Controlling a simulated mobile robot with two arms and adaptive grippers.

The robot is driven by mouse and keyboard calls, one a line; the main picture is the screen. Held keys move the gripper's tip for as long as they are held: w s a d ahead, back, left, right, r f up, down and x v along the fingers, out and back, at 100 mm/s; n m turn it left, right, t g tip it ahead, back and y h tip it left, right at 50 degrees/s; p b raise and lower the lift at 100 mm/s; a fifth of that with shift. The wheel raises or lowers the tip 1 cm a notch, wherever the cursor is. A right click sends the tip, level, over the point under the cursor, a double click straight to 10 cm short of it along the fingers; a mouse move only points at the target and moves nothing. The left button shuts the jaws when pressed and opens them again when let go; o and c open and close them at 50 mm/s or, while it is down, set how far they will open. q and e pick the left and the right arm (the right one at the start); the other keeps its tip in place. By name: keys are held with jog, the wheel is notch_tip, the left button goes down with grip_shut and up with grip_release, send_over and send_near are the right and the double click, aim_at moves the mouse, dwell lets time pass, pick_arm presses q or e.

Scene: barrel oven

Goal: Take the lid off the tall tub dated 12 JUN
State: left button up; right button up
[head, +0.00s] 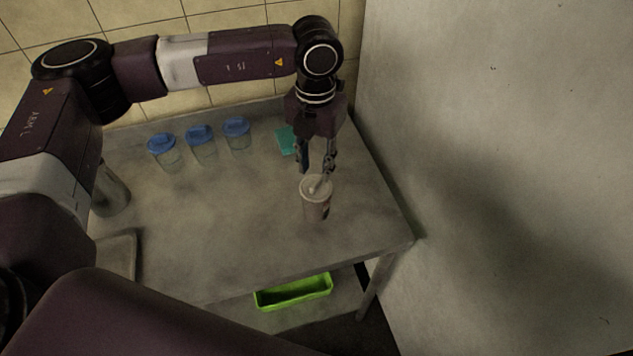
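A pale tub with a pale lid (316,198) stands upright on the metal table, right of the middle. A dark mark shows low on its side, too small to read as a date. My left gripper (316,175) points down just over this lid. Its two fingers are apart, and the right one reaches down at the lid; I cannot tell whether it touches. Three clear tubs with blue lids (163,148) (201,143) (237,134) stand in a row at the back; no dates are legible on them. My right gripper is not in view.
A teal item (287,141) lies at the back beside my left gripper. A metal canister (112,192) and a shallow tray (122,246) are at the left. A green bin (293,293) sits below the tabletop. A wall rises close on the right. The table's middle is clear.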

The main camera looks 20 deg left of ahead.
aim_at(316, 182)
pick_arm(q)
jog(key=f, duration=0.1)
jog(key=f+p, duration=0.1)
jog(key=f, duration=0.1)
jog(key=f+p, duration=0.1)
jog(key=shift+w+f, duration=0.15)
jog(key=shift+w, duration=0.1)
jog(key=shift+f, duration=0.3)
jog(key=shift+c, duration=0.6)
grip_shut()
